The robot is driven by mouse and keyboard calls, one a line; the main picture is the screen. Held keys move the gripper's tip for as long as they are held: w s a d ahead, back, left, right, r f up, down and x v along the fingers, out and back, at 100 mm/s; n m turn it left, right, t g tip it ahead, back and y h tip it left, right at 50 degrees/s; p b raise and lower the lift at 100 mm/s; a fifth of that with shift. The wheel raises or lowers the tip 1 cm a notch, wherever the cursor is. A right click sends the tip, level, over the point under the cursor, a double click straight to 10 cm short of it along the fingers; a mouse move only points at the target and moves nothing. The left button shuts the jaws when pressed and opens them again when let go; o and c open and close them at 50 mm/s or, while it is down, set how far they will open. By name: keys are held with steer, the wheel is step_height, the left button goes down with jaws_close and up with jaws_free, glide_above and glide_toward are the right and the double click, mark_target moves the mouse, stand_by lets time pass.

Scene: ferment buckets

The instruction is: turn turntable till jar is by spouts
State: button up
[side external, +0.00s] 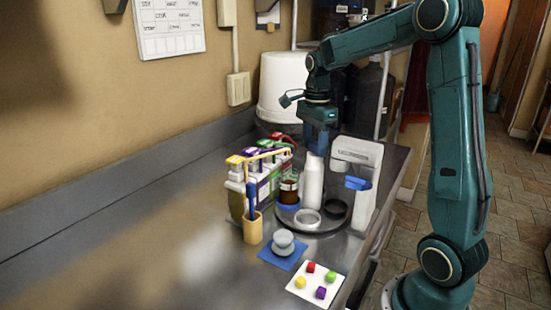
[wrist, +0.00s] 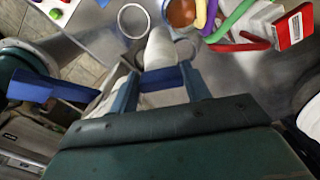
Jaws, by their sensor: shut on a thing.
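The round grey turntable (side external: 322,227) sits on the steel counter. A jar with red-brown contents (side external: 289,190) stands at its left back side, beside the cartons with coloured spouts (side external: 262,154). In the wrist view the jar (wrist: 181,12) shows at the top edge, close to the yellow, purple, green and red spouts (wrist: 240,18). A tall white bottle (side external: 312,183) stands upright on the turntable. My gripper (side external: 317,150) is above it, shut on its top; the wrist view shows the bottle (wrist: 160,47) between the fingers (wrist: 160,88). The exact contact is partly hidden.
A pale ring (side external: 307,219) and a dark ring (side external: 335,208) are on the turntable. A white dispenser (side external: 363,190) stands close on the right. A tan holder (side external: 252,228), a blue mat (side external: 281,255) and a card with coloured cubes (side external: 315,283) lie in front. The left counter is clear.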

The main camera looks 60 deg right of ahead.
steer(key=shift+w+d+r+m, duration=0.1)
steer(key=shift+m, duration=1.7)
steer(key=o, duration=1.4)
step_height(320, 180, up, 14)
steer(key=shift+f, duration=0.15)
